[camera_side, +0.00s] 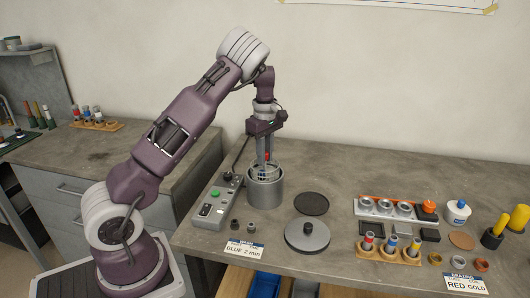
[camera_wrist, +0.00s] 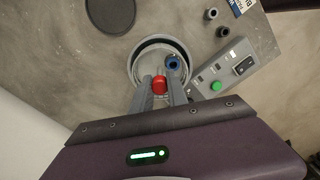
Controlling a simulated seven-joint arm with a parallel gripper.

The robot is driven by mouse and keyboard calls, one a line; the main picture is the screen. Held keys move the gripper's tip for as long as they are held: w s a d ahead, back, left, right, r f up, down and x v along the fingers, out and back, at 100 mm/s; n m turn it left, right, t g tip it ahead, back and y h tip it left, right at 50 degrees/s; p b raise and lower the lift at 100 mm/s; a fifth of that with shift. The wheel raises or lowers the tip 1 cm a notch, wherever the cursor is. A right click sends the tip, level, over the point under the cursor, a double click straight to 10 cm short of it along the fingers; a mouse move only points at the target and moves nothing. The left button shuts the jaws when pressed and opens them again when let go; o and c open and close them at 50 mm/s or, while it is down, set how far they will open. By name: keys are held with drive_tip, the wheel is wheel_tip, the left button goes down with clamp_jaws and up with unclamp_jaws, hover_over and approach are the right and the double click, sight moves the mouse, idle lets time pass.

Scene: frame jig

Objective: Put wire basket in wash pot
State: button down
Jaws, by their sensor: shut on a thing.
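The wash pot (camera_side: 265,194) is a grey metal cylinder standing upright on the bench; its round rim shows in the wrist view (camera_wrist: 135,62). My gripper (camera_side: 266,157) is directly above the pot, pointing down, with its fingers shut on the red grip (camera_wrist: 160,85) of the wire basket. The wire basket (camera_side: 261,171) is at the pot's mouth, its upper wires showing at the rim. Its lower part is hidden by the pot wall, so I cannot tell whether it rests on the bottom. A blue ring-like part (camera_wrist: 173,64) shows inside the pot's outline.
A control box (camera_side: 216,204) with a green button stands close left of the pot. A dark disc (camera_side: 311,203) and a grey lid with a knob (camera_side: 307,235) lie to the right. Two small cups (camera_side: 244,227) sit in front. Ring trays and bottles fill the right side.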

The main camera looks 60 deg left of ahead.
drive_tip(key=shift+f, duration=4.15)
drive_tip(key=c, duration=1.2)
unclamp_jaws()
drive_tip(key=c, duration=0.3)
drive_tip(key=shift+c, duration=0.2)
drive_tip(key=shift+r, duration=0.8)
